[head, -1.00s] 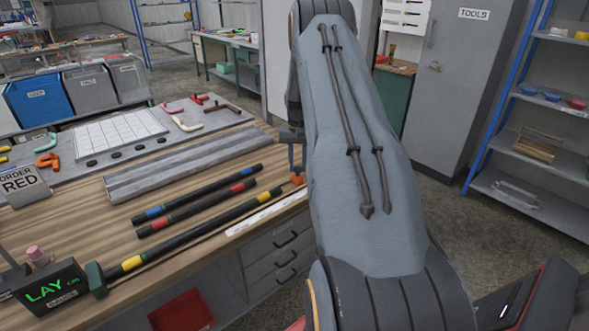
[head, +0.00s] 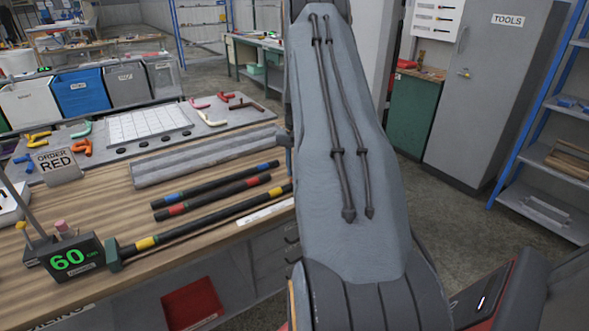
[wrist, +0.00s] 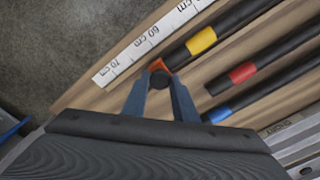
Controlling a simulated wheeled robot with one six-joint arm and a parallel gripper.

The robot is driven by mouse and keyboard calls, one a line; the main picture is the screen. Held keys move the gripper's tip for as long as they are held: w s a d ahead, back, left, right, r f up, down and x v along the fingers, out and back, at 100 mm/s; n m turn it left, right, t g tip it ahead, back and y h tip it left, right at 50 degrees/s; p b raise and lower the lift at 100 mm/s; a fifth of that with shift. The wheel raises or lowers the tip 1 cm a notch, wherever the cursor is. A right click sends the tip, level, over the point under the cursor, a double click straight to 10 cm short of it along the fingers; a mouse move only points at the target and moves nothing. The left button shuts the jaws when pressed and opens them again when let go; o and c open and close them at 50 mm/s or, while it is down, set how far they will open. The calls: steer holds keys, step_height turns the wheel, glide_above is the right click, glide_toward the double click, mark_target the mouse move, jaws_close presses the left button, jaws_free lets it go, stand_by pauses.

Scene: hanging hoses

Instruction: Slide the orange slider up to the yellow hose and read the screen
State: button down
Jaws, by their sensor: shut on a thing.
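The yellow hose (head: 220,213), black with yellow bands, lies nearest the bench's front edge. Its left end is against a green block (head: 113,254) beside the gauge screen (head: 70,258), which reads 60 cm in green. In the wrist view, the yellow-banded hose (wrist: 202,41) runs to the orange slider (wrist: 157,65), which appears to touch its end. My gripper (wrist: 160,82) is shut on the slider's dark round knob. The slider sits beside the white ruler (wrist: 143,44), near its 60 mark. In the head view my arm hides slider and gripper.
A red-banded hose (head: 222,194) and a blue-banded hose (head: 215,184) lie parallel behind. A grey channel (head: 205,158) is farther back. An ORDER RED sign (head: 57,165) stands at the left. A red bin (head: 192,304) is below the bench front.

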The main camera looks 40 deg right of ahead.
steer(key=c, duration=1.4)
jaws_free()
steer(key=shift+w+a, duration=0.15)
steer(key=shift+a, duration=0.35)
steer(key=shift+d, duration=0.2)
steer(key=shift+d+r, duration=0.1)
steer(key=shift+r, duration=0.15)
step_height(320, 180, up, 7)
steer(key=b, duration=0.2)
steer(key=shift+r+b, duration=0.15)
steer(key=shift+b, duration=0.15)
steer(key=s+a+r+n, duration=0.1)
steer(key=a+r+n, duration=0.15)
steer(key=a, duration=1.05)
steer(key=s+a+r+n, duration=0.1)
steer(key=s+a+n, duration=0.15)
steer(key=a, duration=0.95)
steer(key=s+a+f+n+t, duration=0.1)
steer(key=s+a+n, duration=0.5)
steer(key=s+a, duration=1)
steer(key=shift+s+a, duration=0.25)
steer(key=shift+a, duration=0.95)
